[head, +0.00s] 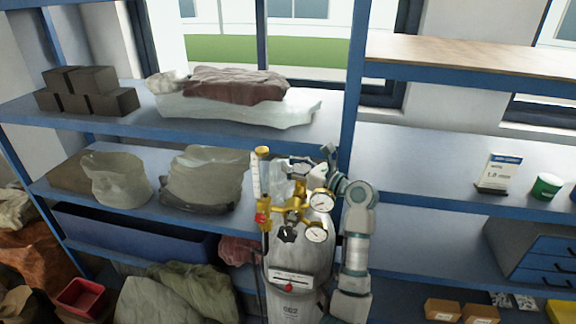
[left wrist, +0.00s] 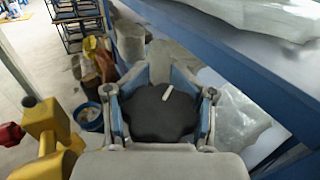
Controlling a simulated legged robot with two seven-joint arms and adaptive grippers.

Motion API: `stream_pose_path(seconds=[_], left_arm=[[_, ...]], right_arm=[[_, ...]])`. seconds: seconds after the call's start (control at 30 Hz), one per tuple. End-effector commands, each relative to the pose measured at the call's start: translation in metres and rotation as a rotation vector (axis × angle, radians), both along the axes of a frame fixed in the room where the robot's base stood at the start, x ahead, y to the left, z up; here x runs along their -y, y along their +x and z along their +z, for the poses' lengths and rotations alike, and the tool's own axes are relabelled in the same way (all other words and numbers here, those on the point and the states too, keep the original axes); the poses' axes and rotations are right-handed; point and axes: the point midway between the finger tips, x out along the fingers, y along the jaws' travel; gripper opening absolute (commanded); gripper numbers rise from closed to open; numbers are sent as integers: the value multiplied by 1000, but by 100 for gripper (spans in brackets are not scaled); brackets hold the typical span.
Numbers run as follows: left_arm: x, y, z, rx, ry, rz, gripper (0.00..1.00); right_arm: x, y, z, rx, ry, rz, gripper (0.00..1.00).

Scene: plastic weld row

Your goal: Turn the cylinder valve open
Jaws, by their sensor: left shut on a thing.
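The pale grey gas cylinder (head: 305,255) stands upright in front of the shelves in the head view. A brass regulator (head: 292,214) with two round gauges, a dark knob and a flow tube is fitted near its top. My left gripper (head: 303,168) is at the cylinder's top, behind the regulator. In the left wrist view, the fingers of my left gripper (left wrist: 162,108) are closed on both sides of the black, lobed valve handwheel (left wrist: 150,117), which has a white mark. In the head view the handwheel is largely hidden. My right gripper is not in view.
Blue-framed shelves (head: 420,195) stand close behind the cylinder, with a post right behind my gripper. They hold dark blocks (head: 88,90), sacks (head: 205,175) and a green can (head: 546,186). The regulator's flow tube (head: 258,185) stands up close beside my gripper.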

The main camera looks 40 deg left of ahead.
Motion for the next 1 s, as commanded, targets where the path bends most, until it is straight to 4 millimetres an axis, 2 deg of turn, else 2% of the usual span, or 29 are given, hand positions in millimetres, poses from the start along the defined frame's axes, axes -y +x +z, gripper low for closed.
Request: stream_pose_path(seconds=[0.23,0.27,0.3,0.33,0.87,1.0], left_arm=[[3,3,-2,-3,-2,-7,11],[3,3,-2,-3,-2,-7,48],[3,2,-2,-3,-2,-7,58],[3,2,-2,-3,-2,-7,64],[-9,-1,-3,0,-6,-1,64],[-4,0,-3,0,-7,-3,64]], right_arm=[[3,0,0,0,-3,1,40],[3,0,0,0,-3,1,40],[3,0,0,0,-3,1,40],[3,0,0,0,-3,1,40],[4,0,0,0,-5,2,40],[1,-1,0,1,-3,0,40]])
